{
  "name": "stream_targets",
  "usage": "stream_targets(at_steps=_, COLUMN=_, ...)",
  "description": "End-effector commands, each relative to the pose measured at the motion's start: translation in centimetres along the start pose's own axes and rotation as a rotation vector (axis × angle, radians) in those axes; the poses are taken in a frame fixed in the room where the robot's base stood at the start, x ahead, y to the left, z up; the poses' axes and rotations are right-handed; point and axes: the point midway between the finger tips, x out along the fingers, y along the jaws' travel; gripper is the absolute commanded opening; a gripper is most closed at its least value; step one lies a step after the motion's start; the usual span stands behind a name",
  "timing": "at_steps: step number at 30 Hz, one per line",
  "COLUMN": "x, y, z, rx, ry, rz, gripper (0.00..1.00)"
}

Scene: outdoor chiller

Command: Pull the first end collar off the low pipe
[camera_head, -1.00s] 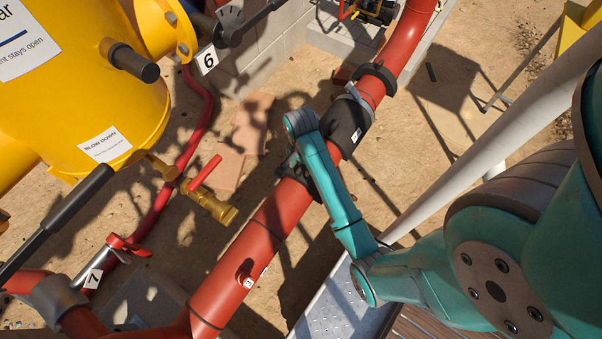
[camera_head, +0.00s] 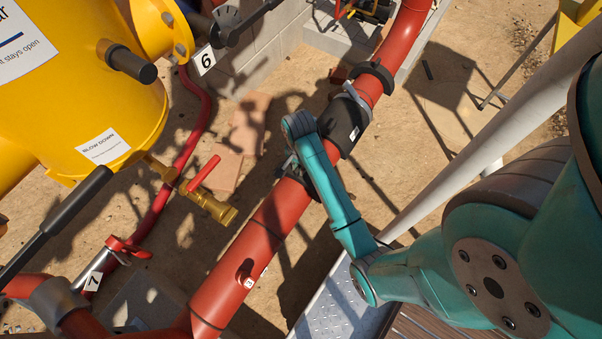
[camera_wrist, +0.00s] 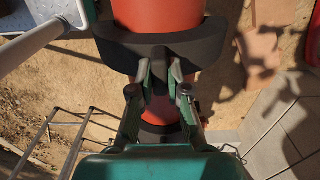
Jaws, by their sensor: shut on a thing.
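The low red pipe (camera_head: 258,235) runs diagonally through the head view. A black end collar (camera_head: 322,186) sits around it near its middle, partly hidden behind my arm. In the wrist view this collar (camera_wrist: 112,43) is a dark, wide band across the red pipe (camera_wrist: 158,14). My gripper (camera_wrist: 160,80) is shut on a tab at the collar's near side, with a finger on either side. In the head view my gripper is mostly hidden by my wrist. A second black collar (camera_head: 377,73) sits farther up the pipe. A black sleeve (camera_head: 344,122) with a white tag lies between the two.
A yellow vessel (camera_head: 75,95) and a brass valve (camera_head: 208,203) with a red handle stand left of the pipe. A pale, slanting post (camera_head: 480,140) stands to the right. A grey metal step (camera_head: 338,305) is below.

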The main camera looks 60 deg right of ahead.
Motion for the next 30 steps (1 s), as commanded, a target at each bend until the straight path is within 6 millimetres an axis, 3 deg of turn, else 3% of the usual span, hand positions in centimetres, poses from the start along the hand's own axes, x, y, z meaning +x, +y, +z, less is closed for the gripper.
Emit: stream_targets(at_steps=30, x=-1.5, y=0.0, z=0.0, rx=0.0, ry=0.0, rz=0.0, gripper=0.0)
